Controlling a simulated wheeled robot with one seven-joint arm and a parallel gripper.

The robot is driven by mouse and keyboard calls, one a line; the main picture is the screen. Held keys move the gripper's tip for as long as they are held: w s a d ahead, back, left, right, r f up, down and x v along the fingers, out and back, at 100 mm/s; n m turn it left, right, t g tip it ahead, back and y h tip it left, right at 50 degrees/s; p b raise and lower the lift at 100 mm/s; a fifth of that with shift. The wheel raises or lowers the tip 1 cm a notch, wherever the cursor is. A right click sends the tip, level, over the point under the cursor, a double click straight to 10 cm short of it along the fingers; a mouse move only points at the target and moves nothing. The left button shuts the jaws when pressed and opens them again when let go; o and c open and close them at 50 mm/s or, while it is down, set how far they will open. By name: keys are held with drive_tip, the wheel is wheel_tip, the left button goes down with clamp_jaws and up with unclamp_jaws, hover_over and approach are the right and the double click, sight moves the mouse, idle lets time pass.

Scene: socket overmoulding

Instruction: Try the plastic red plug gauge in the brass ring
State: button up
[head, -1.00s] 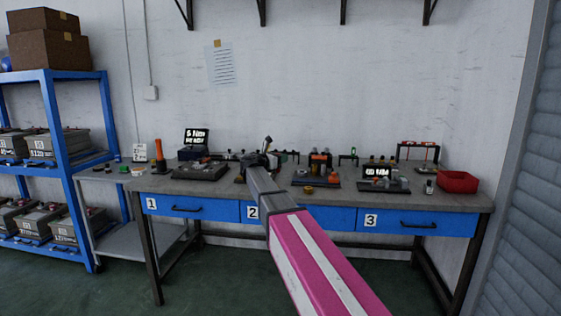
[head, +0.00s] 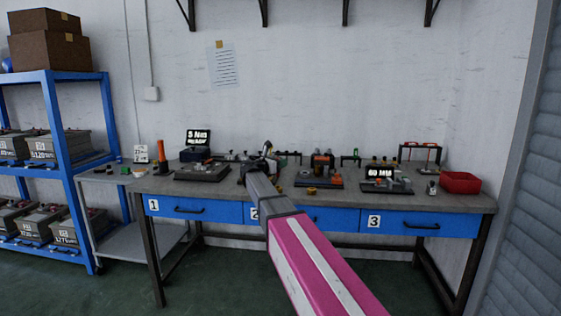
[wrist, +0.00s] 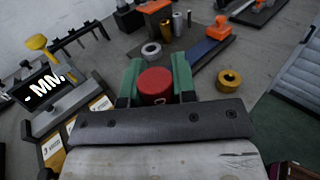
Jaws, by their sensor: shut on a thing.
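My gripper (wrist: 156,84) has two green fingers and is shut on the red plug gauge (wrist: 155,87), whose round red end shows between them. In the wrist view the brass ring (wrist: 230,80) lies flat on the bench to the right of the gripper, apart from the gauge. In the head view the brass ring (head: 311,190) lies near the bench's front edge, right of my gripper (head: 263,154). The gauge cannot be made out in the head view.
A grey ring (wrist: 152,50) lies just beyond the gripper. An orange-handled fixture (wrist: 219,30) stands behind the brass ring. A display reading MM (wrist: 44,86) stands at left in the wrist view. A red bin (head: 460,182) sits at the bench's right end.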

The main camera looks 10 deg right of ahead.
drive_tip(key=shift+f, duration=2.2)
drive_tip(key=shift+f, duration=1.6)
idle(2.3)
drive_tip(key=shift+r, duration=1.7)
